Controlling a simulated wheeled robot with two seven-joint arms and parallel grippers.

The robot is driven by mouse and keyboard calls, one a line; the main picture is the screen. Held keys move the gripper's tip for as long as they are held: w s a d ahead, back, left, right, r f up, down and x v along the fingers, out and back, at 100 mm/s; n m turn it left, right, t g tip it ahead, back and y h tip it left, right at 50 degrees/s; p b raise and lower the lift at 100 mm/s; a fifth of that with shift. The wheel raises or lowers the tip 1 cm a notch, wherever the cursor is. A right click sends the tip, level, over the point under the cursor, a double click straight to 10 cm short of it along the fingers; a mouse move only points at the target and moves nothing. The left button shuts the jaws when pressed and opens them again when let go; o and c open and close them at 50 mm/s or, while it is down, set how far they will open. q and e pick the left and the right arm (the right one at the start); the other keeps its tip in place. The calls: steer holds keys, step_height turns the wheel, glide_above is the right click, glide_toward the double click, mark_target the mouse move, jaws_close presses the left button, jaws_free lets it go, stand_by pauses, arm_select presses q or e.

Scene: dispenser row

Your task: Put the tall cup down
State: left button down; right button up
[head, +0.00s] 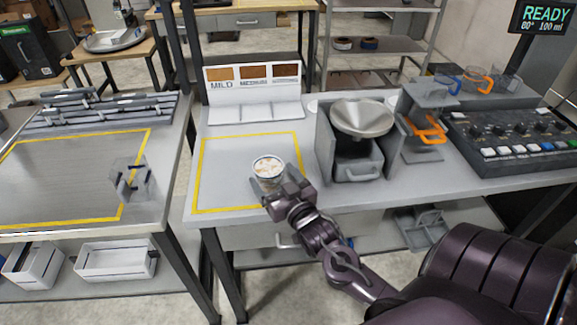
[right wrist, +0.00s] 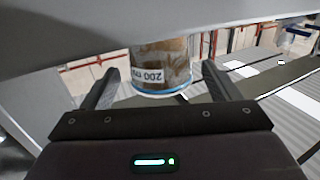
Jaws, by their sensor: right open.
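A cup (head: 268,164) with a white rim and brown-and-white patterned top stands in the yellow-outlined area of the main table, near its front edge. In the right wrist view the cup (right wrist: 162,66) shows a brownish wall with a "200 m…" label and a blue line at its edge. My right gripper (head: 272,184) is at the cup, on its near side. In the wrist view its two fingers are open, one at each side of the cup, with visible gaps. The cup's lower part is partly hidden by the gripper in the head view. My left gripper is not in view.
A dispenser with a metal funnel (head: 362,118) stands right of the cup. An orange-handled holder (head: 428,130) and a control panel (head: 515,135) are farther right. A sign board marked MILD (head: 253,92) stands behind. The outlined area (head: 222,170) left of the cup is clear.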

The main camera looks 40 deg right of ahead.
steer(key=s+a+b, duration=0.1)
steer(key=s, duration=0.7)
steer(key=shift+s+a, duration=0.15)
steer(key=shift+s, duration=0.1)
